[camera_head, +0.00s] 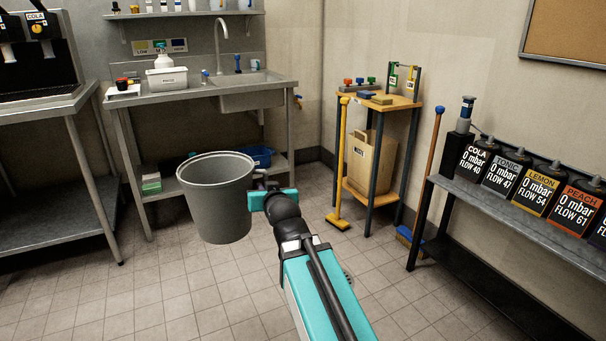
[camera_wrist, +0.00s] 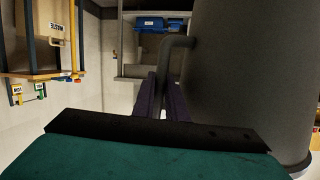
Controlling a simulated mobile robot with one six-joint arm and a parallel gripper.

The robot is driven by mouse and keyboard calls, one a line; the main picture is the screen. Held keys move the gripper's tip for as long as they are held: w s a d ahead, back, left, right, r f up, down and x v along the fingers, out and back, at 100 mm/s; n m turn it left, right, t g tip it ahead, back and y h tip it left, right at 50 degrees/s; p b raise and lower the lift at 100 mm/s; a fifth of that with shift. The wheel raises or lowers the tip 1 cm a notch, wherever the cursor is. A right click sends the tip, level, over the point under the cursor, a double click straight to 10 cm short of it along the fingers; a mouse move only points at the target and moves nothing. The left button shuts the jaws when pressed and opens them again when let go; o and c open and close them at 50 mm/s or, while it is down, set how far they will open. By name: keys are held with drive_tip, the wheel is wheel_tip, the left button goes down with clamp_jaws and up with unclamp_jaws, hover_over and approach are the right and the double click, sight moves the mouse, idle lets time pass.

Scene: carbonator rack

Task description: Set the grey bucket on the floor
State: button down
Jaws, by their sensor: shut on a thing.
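The grey bucket (camera_head: 215,205) hangs upright in the air in front of the sink bench in the head view, its open top facing up and looking empty. My gripper (camera_head: 262,190) is at the bucket's right side, shut on its side handle. In the wrist view the bucket (camera_wrist: 240,70) fills the right side, and the bent handle (camera_wrist: 178,46) runs down between the dark fingers of my gripper (camera_wrist: 163,95). The tiled floor (camera_head: 160,300) lies below the bucket. The exact height of the bucket above it is hard to tell.
The steel sink bench (camera_head: 190,87) stands behind the bucket, with a blue tub (camera_head: 258,156) on its lower shelf. A wooden stand (camera_head: 385,104) holds a paper bag, with a yellow-handled tool (camera_head: 341,170) beside it. The drinks rack (camera_head: 500,205) is at right. Floor in front is clear.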

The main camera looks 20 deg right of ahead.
wheel_tip(320, 180, up, 46)
drive_tip(key=p, duration=4.5)
drive_tip(key=shift+d+r, duration=0.2)
drive_tip(key=shift+d, duration=0.25)
drive_tip(key=shift+w+d, duration=0.1)
